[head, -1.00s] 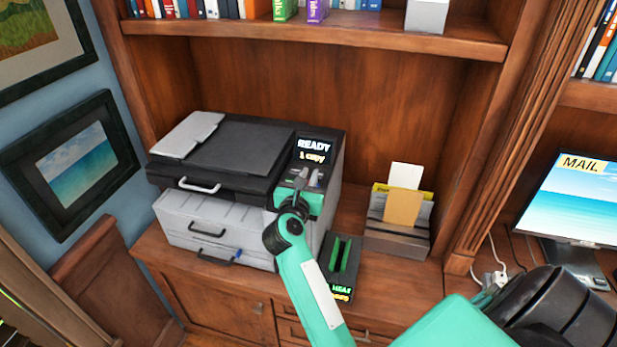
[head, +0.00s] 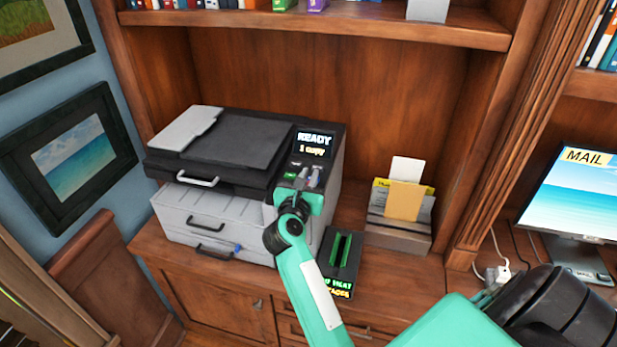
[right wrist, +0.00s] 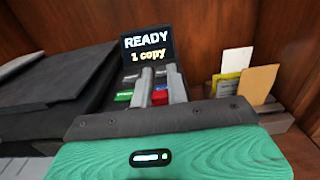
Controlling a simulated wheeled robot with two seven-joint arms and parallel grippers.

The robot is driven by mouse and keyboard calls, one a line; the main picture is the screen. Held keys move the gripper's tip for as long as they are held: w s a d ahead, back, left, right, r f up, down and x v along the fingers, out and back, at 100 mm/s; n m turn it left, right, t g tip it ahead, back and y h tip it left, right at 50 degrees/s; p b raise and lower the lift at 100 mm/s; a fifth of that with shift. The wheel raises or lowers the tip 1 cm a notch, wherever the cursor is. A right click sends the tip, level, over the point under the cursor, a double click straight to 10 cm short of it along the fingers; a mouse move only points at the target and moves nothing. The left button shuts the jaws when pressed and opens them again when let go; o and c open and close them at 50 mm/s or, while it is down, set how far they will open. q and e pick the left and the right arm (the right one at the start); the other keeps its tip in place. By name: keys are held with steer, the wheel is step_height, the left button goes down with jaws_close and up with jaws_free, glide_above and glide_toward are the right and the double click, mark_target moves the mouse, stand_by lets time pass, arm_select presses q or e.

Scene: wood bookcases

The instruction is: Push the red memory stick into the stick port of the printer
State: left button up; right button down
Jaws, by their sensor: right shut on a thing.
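The printer (head: 240,145) stands on the wooden cabinet, its screen reading READY, 1 copy. My right gripper (head: 309,178) is over the button panel at the printer's right front. In the right wrist view its two grey fingers (right wrist: 160,92) are close together, with a small red piece, which I take for the red memory stick (right wrist: 160,97), between their tips. Most of the stick is hidden by the fingers. I cannot make out the stick port or tell whether the stick touches it. My left gripper is not in view.
A dark stand with green slots (head: 341,250) is right of the printer. A letter holder with papers (head: 400,228) is behind it. A blue piece (head: 238,247) shows at the printer's lower drawer. A shelf (head: 330,25) hangs above; a monitor (head: 575,205) is at right.

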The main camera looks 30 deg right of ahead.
steer(key=shift+f, duration=0.2)
steer(key=c, duration=1.3)
jaws_free()
steer(key=shift+r, duration=0.1)
